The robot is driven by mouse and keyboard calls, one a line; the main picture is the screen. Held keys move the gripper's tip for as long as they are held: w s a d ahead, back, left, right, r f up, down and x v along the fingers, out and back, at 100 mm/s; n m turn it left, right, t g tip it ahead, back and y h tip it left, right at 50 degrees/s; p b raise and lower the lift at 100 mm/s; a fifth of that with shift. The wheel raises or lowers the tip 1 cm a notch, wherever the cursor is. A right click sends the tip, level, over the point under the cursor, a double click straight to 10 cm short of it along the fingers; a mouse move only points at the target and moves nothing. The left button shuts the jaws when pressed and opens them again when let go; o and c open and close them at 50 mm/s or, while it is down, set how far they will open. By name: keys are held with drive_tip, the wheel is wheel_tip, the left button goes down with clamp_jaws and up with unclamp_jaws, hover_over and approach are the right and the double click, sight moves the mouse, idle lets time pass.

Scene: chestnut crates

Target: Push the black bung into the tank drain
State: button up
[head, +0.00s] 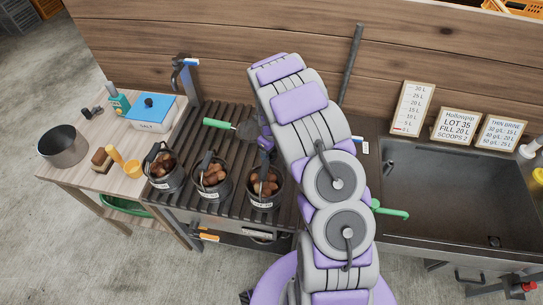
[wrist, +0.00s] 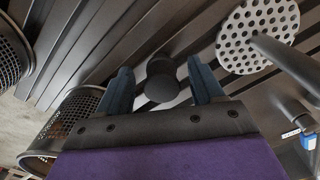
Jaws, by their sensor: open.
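A black bung (wrist: 162,86) with a round knob shows in the wrist view, over the dark slatted rack. My gripper (wrist: 161,76) is open, with one blue finger on each side of the bung; I cannot tell whether they touch it. In the head view my gripper (head: 266,143) is partly hidden by my arm, above the slatted rack, and the bung is not visible. The tank (head: 450,185) is the dark, deep basin at the right. A small dark fitting (head: 494,241) sits low in it, possibly the drain.
Several buckets of chestnuts (head: 212,180) stand along the rack's front. A perforated disc (wrist: 258,35) with a dark handle lies right of the bung. A green tap handle (head: 390,210) is at the tank's left edge. Signs (head: 455,127) stand behind the tank.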

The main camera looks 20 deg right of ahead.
drive_tip(key=shift+d, duration=0.2)
drive_tip(key=shift+c, duration=0.6)
drive_tip(key=shift+a, duration=0.1)
drive_tip(key=c, duration=1.1)
